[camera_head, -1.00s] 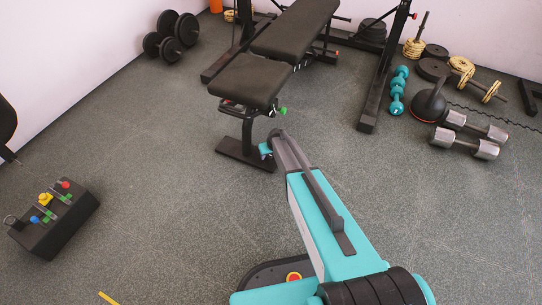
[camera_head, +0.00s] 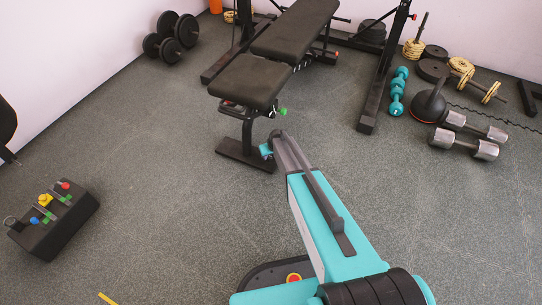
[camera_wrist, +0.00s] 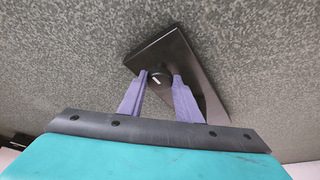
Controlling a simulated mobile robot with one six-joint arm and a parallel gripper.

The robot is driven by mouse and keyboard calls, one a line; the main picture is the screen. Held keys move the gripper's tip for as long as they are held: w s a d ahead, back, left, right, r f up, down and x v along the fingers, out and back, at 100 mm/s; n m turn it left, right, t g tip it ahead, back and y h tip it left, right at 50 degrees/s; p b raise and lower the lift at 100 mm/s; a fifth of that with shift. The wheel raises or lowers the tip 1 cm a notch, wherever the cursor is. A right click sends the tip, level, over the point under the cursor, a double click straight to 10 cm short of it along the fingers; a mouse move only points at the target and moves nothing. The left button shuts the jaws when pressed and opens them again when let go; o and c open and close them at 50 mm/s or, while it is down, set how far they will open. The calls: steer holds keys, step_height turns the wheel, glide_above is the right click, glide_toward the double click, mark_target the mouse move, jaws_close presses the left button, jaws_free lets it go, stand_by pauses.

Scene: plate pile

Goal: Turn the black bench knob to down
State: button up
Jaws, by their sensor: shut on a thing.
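The black bench knob (camera_wrist: 160,73) is round with a small white mark, on a dark glossy panel (camera_wrist: 160,48) in the wrist view. The mark is too small to read its direction surely. My gripper (camera_wrist: 160,80) has purple fingers, one on each side of the knob, shut on it. In the head view, the arm reaches to the foot of the black padded bench (camera_head: 250,82). The knob and fingers are hidden there behind the arm.
A black box with coloured controls (camera_head: 52,228) sits at the left. Black dumbbells (camera_head: 171,36) lie at the back left. Teal dumbbells (camera_head: 398,90), chrome dumbbells (camera_head: 465,144) and a kettlebell (camera_head: 428,104) lie at the right.

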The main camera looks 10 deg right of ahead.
steer(key=shift+d+n, duration=0.1)
steer(key=shift+n, duration=0.2)
steer(key=shift+w+n+g+y+p, duration=0.1)
steer(key=shift+n+g+y+p, duration=0.55)
steer(key=shift+n, duration=1.25)
steer(key=n, duration=0.2)
steer(key=n+y, duration=0.1)
steer(key=n, duration=0.1)
steer(key=shift+w+g+y, duration=0.1)
steer(key=shift+g+y, duration=0.15)
steer(key=n+g, duration=0.1)
steer(key=n, duration=0.3)
steer(key=shift+w+n+g+y, duration=0.2)
steer(key=shift+n+g+y, duration=0.2)
steer(key=shift+n+g+b, duration=0.3)
steer(key=shift+n+g, duration=0.3)
steer(key=shift+n, duration=1)
steer(key=o, duration=1)
steer(key=shift+o, duration=0.3)
steer(key=shift+d, duration=0.1)
